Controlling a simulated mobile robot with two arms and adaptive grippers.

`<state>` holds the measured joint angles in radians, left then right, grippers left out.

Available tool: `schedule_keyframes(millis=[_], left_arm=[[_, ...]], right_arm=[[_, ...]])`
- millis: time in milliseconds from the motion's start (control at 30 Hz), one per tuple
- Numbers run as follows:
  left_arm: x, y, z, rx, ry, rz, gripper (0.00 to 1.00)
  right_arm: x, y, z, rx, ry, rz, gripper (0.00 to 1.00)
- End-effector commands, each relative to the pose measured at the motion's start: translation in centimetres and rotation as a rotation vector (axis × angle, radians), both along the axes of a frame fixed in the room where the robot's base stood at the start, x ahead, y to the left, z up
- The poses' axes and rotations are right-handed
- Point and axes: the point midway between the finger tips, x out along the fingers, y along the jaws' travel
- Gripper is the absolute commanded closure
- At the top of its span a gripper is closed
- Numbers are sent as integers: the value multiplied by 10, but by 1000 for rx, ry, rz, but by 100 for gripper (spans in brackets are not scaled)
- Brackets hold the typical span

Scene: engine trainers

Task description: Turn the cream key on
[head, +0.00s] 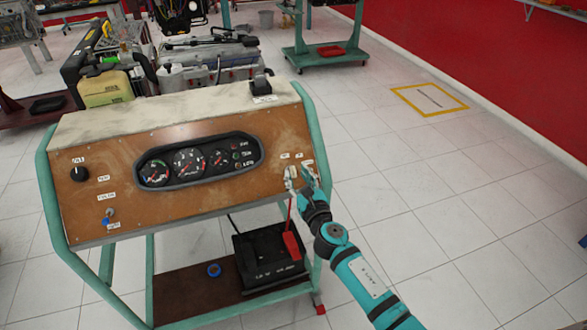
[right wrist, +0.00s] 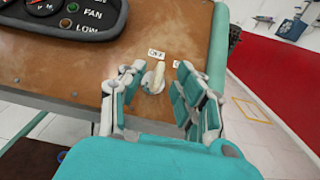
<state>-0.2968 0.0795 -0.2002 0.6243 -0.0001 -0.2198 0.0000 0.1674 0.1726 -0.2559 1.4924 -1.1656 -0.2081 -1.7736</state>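The cream key (right wrist: 155,78) stands in its round switch on the right part of the brown panel (right wrist: 85,65), just below a small white label. In the right wrist view it lies between the two fingers of my right gripper (right wrist: 158,95), which are spread apart with a gap on both sides. In the head view my right gripper (head: 300,178) is at the panel's right end and covers most of the key. My left gripper is not in view.
The gauge cluster (head: 200,161) sits left of the key on the same panel. A green frame carries the panel, with a black battery (head: 268,257) and red clamp (head: 291,245) below. A knob (head: 79,173) is at far left. Floor on the right is clear.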

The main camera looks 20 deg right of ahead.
Motion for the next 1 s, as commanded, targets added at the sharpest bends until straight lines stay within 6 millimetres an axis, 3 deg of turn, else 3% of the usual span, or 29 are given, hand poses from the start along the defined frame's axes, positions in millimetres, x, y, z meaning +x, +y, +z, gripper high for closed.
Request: schedule_keyframes(millis=[233, 567, 833, 1000], left_arm=[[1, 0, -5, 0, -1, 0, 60], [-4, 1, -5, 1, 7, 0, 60], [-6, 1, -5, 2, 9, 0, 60], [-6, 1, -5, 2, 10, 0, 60]], right_arm=[[30, 2, 0, 2, 0, 0, 67], [34, 1, 0, 1, 0, 0, 67], [34, 1, 0, 1, 1, 1, 99], [34, 2, 0, 1, 1, 1, 100]])
